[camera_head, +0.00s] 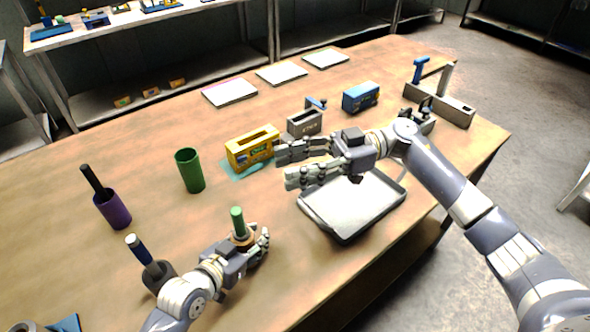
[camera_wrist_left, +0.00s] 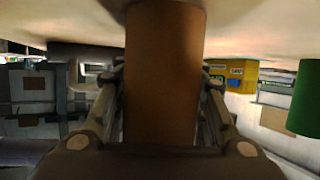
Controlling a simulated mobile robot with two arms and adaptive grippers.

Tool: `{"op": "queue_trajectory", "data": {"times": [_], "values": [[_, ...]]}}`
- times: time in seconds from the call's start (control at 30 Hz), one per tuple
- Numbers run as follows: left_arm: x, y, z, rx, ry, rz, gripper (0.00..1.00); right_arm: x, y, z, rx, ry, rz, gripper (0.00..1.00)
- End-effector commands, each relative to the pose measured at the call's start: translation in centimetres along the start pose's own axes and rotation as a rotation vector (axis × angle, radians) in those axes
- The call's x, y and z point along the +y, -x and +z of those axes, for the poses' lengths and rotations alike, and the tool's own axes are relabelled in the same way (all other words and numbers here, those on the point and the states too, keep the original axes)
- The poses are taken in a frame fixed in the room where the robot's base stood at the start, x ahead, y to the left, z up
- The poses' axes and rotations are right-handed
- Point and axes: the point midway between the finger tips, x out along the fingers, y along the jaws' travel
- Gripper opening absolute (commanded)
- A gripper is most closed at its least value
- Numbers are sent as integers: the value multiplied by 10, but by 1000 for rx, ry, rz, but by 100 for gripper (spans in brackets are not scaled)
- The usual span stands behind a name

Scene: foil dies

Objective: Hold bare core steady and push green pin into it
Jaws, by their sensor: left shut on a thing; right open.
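A brown cylinder, the bare core, fills the middle of the left wrist view (camera_wrist_left: 162,75). My left gripper (camera_head: 252,245) is shut around it, with a finger on each side. In the head view only a tan rim of the core (camera_head: 244,239) shows between the fingers. The green pin (camera_head: 238,222) stands upright out of the top of the core; how deep it sits cannot be told. My right gripper (camera_head: 287,166) is open and empty, up and to the right of the pin, in front of the yellow box.
A yellow slotted box (camera_head: 252,149) and a green cup (camera_head: 190,171) stand behind the core. A purple cup (camera_head: 113,210) with a dark rod is at left. A grey tray (camera_head: 346,238) lies right. A dark holder (camera_head: 160,275) with a blue-handled tool stands beside my left arm.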

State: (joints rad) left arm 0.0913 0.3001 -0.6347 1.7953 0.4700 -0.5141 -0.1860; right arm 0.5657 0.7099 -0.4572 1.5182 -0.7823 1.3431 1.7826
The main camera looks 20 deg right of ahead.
Motion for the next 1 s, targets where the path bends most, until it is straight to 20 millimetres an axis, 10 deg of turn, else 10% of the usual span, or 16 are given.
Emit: {"op": "queue_trajectory", "data": {"times": [0.2,0.23,0.37,0.77,1.0], "values": [[0,0,0,0,0,0,7,0,0,-1,0,-1,0,42],[0,0,0,0,0,0,33,0,0,-1,0,-1,0,42],[0,0,0,0,0,0,61,0,0,-1,0,-1,0,42],[0,4,0,-1,0,0,61,0,0,0,0,-1,0,42],[0,39,2,-3,-2,0,61,0,0,0,0,-1,0,42]]}}
